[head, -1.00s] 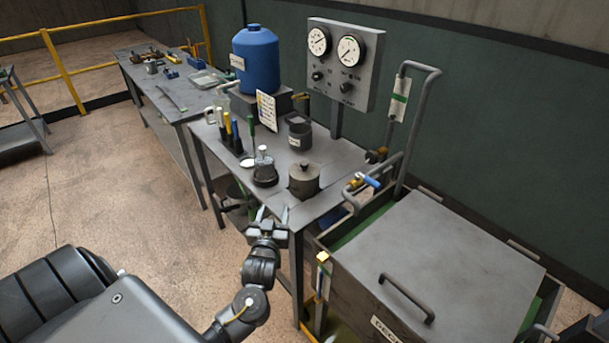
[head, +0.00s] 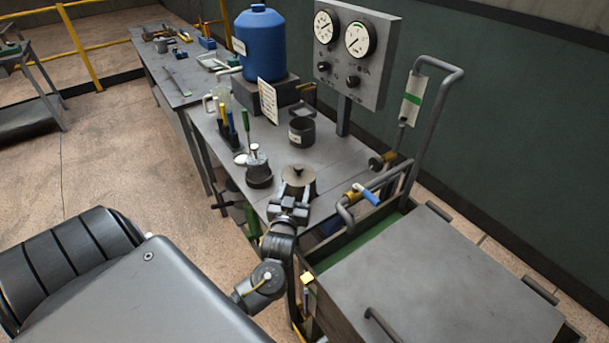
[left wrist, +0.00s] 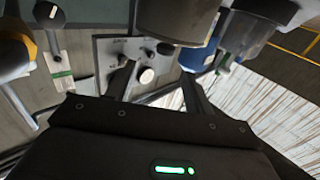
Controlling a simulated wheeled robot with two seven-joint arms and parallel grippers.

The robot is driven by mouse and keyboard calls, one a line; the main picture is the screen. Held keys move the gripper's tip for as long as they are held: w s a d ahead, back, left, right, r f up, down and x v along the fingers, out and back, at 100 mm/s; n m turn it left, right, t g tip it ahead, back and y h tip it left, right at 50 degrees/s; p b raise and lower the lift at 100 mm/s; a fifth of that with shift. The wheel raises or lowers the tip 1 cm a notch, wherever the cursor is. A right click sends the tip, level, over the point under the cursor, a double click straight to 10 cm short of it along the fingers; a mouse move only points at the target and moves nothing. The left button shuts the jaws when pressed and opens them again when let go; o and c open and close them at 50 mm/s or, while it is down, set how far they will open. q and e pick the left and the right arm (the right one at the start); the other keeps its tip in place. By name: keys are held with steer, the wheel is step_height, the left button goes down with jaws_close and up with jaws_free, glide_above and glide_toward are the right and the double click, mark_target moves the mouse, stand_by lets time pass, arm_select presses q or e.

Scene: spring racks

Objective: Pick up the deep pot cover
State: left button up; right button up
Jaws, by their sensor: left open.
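The deep pot cover (head: 298,174) is a dark round lid with a small knob, on top of a squat pot near the front edge of the grey workbench (head: 345,163). My left gripper (head: 291,194) is open and empty just in front of the pot, hiding most of its lower side. In the left wrist view the two fingers (left wrist: 158,85) are spread with nothing between them. That view looks upside down; a round metal vessel (left wrist: 178,22), probably the pot, is beyond the fingers. I cannot tell whether a finger touches it. My right gripper is not in view.
A blue tank (head: 262,43) and gauge panel (head: 349,52) rise behind. A lidded metal bin (head: 440,285) and bent-pipe handle (head: 418,130) are at right.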

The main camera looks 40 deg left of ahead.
mark_target(298, 170)
arm_select(q)
steer(key=x, duration=0.2)
steer(key=p+x, duration=0.1)
steer(key=x, duration=0.1)
steer(key=shift+w+a, duration=0.1)
steer(key=shift+a, duration=0.45)
steer(key=shift+w+a, duration=0.1)
steer(key=shift+w, duration=0.2)
steer(key=shift+w+a+r+p, duration=0.2)
steer(key=shift+w+p, duration=0.1)
steer(key=shift+p, duration=0.25)
steer(key=p+x, duration=0.1)
steer(key=x, duration=0.2)
steer(key=shift+w+a+f+p, duration=0.1)
steer(key=shift+w+a+p, duration=0.05)
steer(key=shift+p, duration=0.15)
steer(key=shift+w+a+f, duration=0.1)
steer(key=shift+w+a, duration=0.1)
steer(key=shift+w, duration=0.25)
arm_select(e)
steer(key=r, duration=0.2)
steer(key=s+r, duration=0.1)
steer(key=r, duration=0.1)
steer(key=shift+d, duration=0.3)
arm_select(q)
steer(key=shift+c, duration=0.4)
